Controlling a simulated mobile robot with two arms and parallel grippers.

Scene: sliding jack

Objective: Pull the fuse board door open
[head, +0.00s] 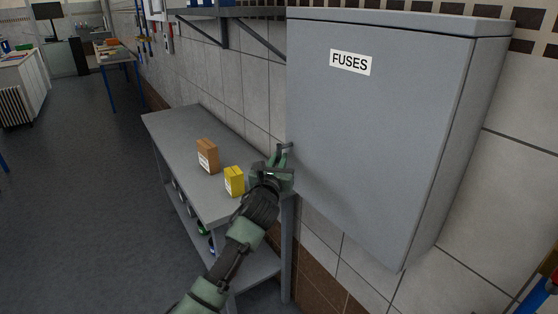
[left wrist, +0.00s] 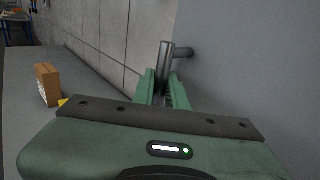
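The grey fuse board (head: 385,120) with a "FUSES" label hangs on the tiled wall, and its door looks shut. A small bar handle (head: 284,148) stands out from the door's lower left edge. The handle also shows in the left wrist view (left wrist: 166,60), upright, with a short post joining it to the door (left wrist: 240,80). My left gripper (head: 275,170) is at the handle. Its two green fingers (left wrist: 163,90) stand close on either side of the bar and look shut on it. The lower end of the bar is hidden between the fingers. My right gripper is not in view.
A grey bench (head: 180,145) runs along the wall left of the fuse board, with a brown box (head: 207,156) and a yellow box (head: 234,181) near my left arm. A wall shelf (head: 230,12) is above. Open floor (head: 80,200) lies to the left.

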